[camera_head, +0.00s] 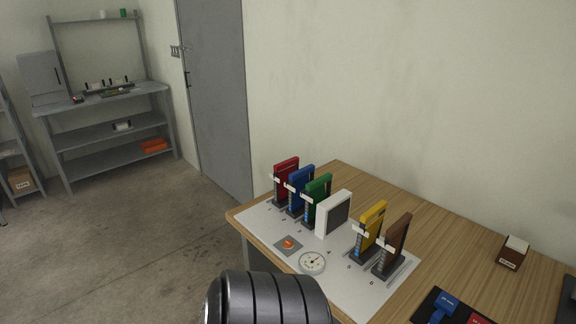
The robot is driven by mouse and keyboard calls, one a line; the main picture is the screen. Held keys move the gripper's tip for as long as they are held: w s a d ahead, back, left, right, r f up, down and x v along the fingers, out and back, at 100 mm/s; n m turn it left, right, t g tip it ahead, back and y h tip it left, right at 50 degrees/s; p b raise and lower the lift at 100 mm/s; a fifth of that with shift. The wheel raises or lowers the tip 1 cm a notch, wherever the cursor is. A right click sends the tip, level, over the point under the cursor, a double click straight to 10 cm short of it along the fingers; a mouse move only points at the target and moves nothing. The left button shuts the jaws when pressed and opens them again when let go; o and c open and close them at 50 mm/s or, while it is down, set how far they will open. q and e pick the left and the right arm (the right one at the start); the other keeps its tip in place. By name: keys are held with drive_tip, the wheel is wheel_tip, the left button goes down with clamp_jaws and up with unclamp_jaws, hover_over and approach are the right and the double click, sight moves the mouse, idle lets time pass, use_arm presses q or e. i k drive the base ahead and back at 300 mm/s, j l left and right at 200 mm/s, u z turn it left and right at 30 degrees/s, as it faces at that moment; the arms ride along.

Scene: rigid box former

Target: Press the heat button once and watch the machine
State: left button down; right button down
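An orange round button (288,243) sits on a small grey square plate on the white board (345,283) on the wooden table. I cannot read a label on it, so I cannot tell for sure that it is the heat button. Neither gripper is in view. A dark ribbed part of my arm fills the bottom middle, apart from the button in the picture.
Red (287,180), blue (301,190), green (318,200), yellow (372,231) and brown (394,246) upright panels stand on dark bases on the board. A brown card box (513,253) and a black tray (424,309) are at right. Grey shelves (110,132) stand far left.

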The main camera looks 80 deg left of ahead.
sight(287, 244)
drive_tip(key=u, duration=1.65)
